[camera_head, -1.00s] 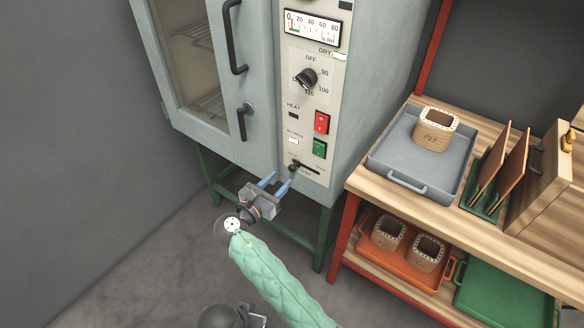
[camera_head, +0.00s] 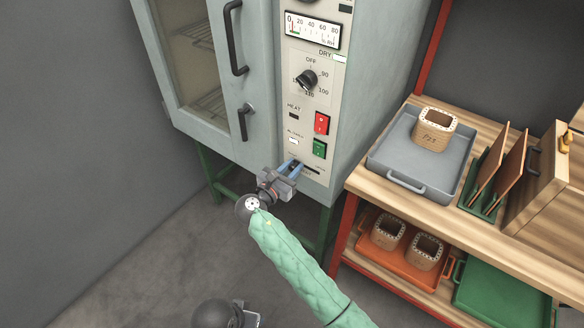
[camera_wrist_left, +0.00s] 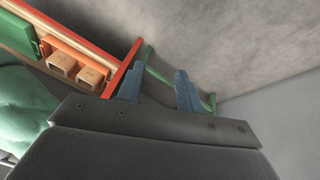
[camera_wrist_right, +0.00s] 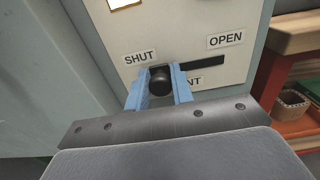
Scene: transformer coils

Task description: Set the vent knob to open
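The vent knob (camera_wrist_right: 160,80) is a small black round knob at the SHUT end of a dark horizontal slot (camera_wrist_right: 205,63) low on the oven's panel. The OPEN label (camera_wrist_right: 226,40) is at the slot's right end in the right wrist view. My right gripper (camera_wrist_right: 160,98) has its blue fingers on either side of the knob, with small or no visible gaps; I cannot tell whether they press on it. In the head view the right gripper (camera_head: 290,168) is at the slot and covers the knob. My left gripper (camera_wrist_left: 158,88) is open and empty, pointing toward the floor.
The grey oven (camera_head: 205,130) stands on green legs, with a red switch (camera_head: 321,123) and green switch (camera_head: 319,148) above the slot. A wooden bench (camera_head: 360,184) with a grey tray (camera_head: 380,165) and coils is on the right.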

